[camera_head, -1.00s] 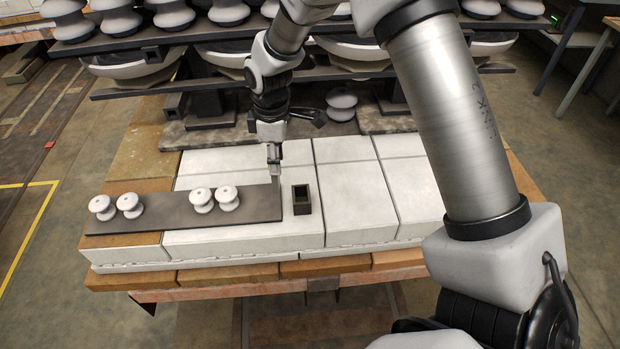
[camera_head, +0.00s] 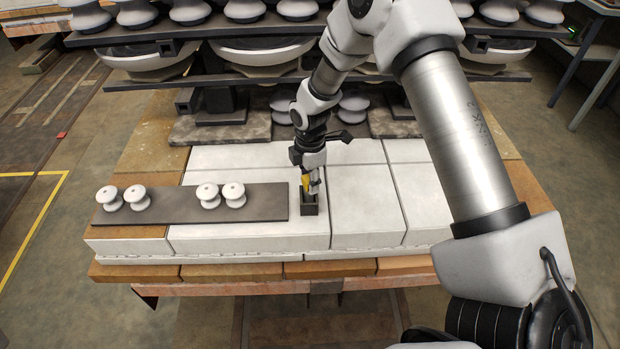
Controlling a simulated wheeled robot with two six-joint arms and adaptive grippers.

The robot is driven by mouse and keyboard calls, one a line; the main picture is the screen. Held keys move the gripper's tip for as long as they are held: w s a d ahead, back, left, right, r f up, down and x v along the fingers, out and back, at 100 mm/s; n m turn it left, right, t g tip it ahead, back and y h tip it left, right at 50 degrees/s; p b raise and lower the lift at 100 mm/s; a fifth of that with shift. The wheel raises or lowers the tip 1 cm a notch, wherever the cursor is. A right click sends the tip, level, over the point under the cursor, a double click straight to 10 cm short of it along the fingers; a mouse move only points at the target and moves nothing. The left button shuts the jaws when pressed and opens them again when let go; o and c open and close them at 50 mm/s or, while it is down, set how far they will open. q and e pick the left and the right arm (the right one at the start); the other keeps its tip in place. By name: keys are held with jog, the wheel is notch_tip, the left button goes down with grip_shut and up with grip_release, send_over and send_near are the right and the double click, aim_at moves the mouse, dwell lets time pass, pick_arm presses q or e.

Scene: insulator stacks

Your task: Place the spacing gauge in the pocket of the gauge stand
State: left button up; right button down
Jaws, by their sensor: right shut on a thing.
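The gauge stand (camera_head: 310,210) is a small dark box with an open top on the white blocks, just right of the grey plate. My right gripper (camera_head: 311,188) points down directly over the stand. It is shut on the spacing gauge (camera_head: 306,182), of which a small yellow part shows between the fingers. The gauge's lower end is at the stand's opening; I cannot tell whether it is inside the pocket. My left gripper is not in view.
A dark grey plate (camera_head: 180,204) carries several white spool insulators (camera_head: 234,195) left of the stand. Behind stand dark racks (camera_head: 240,82) with large insulators. The white blocks (camera_head: 365,205) right of the stand are clear.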

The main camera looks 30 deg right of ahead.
jog(key=shift+f, duration=0.1)
jog(key=c, duration=0.7)
grip_release()
notch_tip(320, 180, up, 12)
jog(key=shift+r+b, duration=0.15)
jog(key=shift+b, duration=0.55)
